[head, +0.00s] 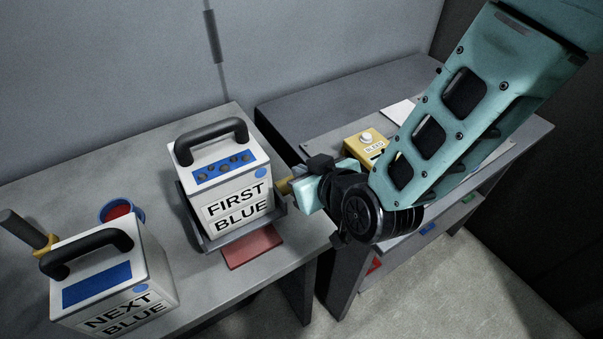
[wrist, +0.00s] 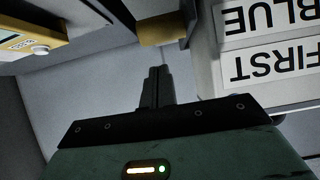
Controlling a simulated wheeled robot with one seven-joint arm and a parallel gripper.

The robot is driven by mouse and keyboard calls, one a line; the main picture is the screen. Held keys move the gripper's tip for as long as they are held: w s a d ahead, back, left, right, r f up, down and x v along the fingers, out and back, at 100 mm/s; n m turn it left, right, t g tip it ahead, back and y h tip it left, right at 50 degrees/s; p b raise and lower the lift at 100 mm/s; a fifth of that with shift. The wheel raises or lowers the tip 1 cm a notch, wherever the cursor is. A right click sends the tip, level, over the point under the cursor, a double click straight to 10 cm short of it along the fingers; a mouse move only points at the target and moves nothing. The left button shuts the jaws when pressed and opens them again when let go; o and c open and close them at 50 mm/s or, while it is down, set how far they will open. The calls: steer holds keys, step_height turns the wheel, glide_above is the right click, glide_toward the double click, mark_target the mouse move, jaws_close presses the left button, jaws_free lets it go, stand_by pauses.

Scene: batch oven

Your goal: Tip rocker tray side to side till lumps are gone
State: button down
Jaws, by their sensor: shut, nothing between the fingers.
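The rocker tray (head: 243,236) is a grey cradle on the bench. It holds a white box labelled FIRST BLUE (head: 262,201) with a black handle. A blue window on the box top shows several brown lumps (head: 222,168). A yellow tab (head: 284,187) sticks out at the tray's right side and also shows in the wrist view (wrist: 162,29). My gripper (wrist: 155,72) is shut and empty, its fingertips close to the tab. In the head view its fingertips are hard to make out. I cannot tell whether the tray is level or slightly tilted.
A second white box labelled NEXT BLUE (head: 153,292) stands at the left front. A blue-rimmed red cup (head: 121,212) and a dark-handled tool (head: 27,229) are behind it. A red pad (head: 252,247) lies before the tray. A yellow button box (head: 366,148) stands on the right bench.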

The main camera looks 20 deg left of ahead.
steer(key=shift+w+a+f+p, duration=0.1)
steer(key=shift+a+f+p, duration=0.1)
steer(key=shift+f, duration=0.55)
steer(key=shift+w+a+f+p, duration=0.1)
steer(key=shift+f+p, duration=0.05)
steer(key=shift+f, duration=0.55)
steer(key=f+b, duration=0.2)
steer(key=b, duration=0.1)
steer(key=w+f+b, duration=0.1)
steer(key=b, duration=0.1)
steer(key=shift+d+f+m+g+y, duration=0.2)
steer(key=shift+d+m+g+y, duration=0.1)
steer(key=shift+d+m+g, duration=0.1)
steer(key=shift+r, duration=0.1)
